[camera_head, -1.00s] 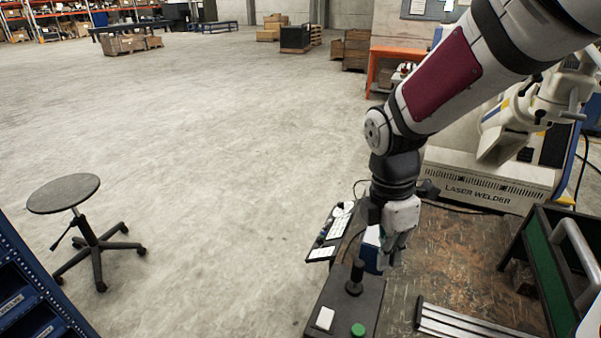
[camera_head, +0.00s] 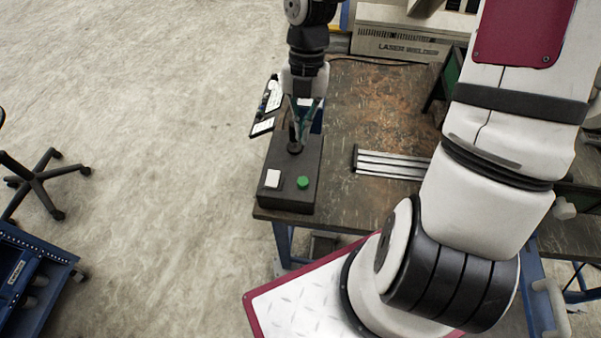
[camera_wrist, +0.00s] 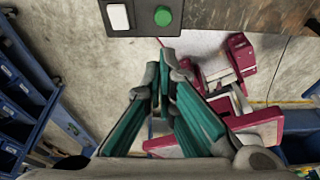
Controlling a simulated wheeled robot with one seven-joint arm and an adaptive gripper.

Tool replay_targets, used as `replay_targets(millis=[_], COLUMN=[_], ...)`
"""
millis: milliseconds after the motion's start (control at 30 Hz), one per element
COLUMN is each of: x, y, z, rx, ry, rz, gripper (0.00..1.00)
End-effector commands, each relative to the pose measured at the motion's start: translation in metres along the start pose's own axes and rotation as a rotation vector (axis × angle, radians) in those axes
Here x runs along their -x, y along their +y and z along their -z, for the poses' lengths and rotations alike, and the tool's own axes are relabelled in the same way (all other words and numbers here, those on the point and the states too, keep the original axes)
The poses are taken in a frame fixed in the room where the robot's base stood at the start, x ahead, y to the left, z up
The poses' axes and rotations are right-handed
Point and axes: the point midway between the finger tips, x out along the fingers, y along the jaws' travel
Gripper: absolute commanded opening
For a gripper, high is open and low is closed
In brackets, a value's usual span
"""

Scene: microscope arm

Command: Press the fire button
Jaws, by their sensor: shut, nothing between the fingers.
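A dark control box (camera_head: 276,199) sits at the near left corner of the workbench. It carries a white square button (camera_head: 273,178), a round green button (camera_head: 303,182) and a black joystick (camera_head: 294,146). No lettering is readable, so I cannot tell which button is marked fire. My gripper (camera_head: 301,138) is shut and empty, over the far end of the box by the joystick; contact cannot be told. In the wrist view, the white button (camera_wrist: 118,16) and green button (camera_wrist: 163,15) show at the top edge, beyond my teal fingertips (camera_wrist: 166,56). The joystick is not visible there.
A slatted metal rail (camera_head: 390,164) lies right of the box on the workbench (camera_head: 375,105). A panel with white keys (camera_head: 264,118) juts out on the left. The laser welder (camera_head: 400,45) stands behind. A blue drawer cabinet (camera_head: 35,270) is at lower left.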

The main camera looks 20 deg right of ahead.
Motion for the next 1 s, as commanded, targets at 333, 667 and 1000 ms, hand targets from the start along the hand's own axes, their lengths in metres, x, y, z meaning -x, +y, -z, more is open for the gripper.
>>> replay_targets(millis=[333,667,1000], x=[-0.024,-0.089,-0.133], y=[0.0,0.0,0.0], z=[0.001,0.001,-0.009], rx=[0.001,0.002,0.0], ry=[0.003,0.004,0.001], rz=[0.003,0.004,0.002], gripper=[0.0,0.0,0.0])
